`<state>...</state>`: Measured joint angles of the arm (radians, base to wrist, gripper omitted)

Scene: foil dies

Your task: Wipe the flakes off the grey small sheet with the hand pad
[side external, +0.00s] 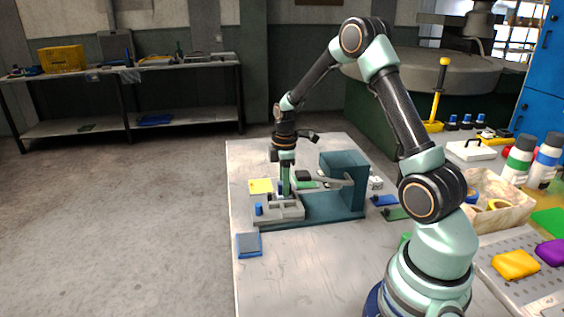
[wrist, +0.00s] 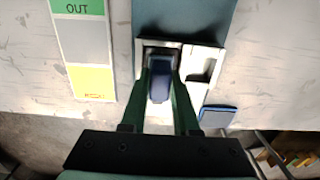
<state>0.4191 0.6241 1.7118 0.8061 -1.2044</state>
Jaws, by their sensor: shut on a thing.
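My gripper (side external: 285,194) points down over the pale tray (side external: 291,213) at the press. In the wrist view, my gripper (wrist: 160,85) is shut on a dark blue block (wrist: 158,88), which looks like the hand pad. The block is low between the fingers, over or in the left opening of the tray; contact beneath it is hidden. A grey panel (wrist: 85,42) lies between the green OUT panel and a yellow one; it may be the grey small sheet. I cannot make out flakes on it.
The teal press (side external: 347,178) stands right of my gripper. A blue-edged grey slab (side external: 249,245) lies near the table's left edge; it also shows in the wrist view (wrist: 217,116). The yellow panel (side external: 260,186) lies behind the tray. The front of the table is clear.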

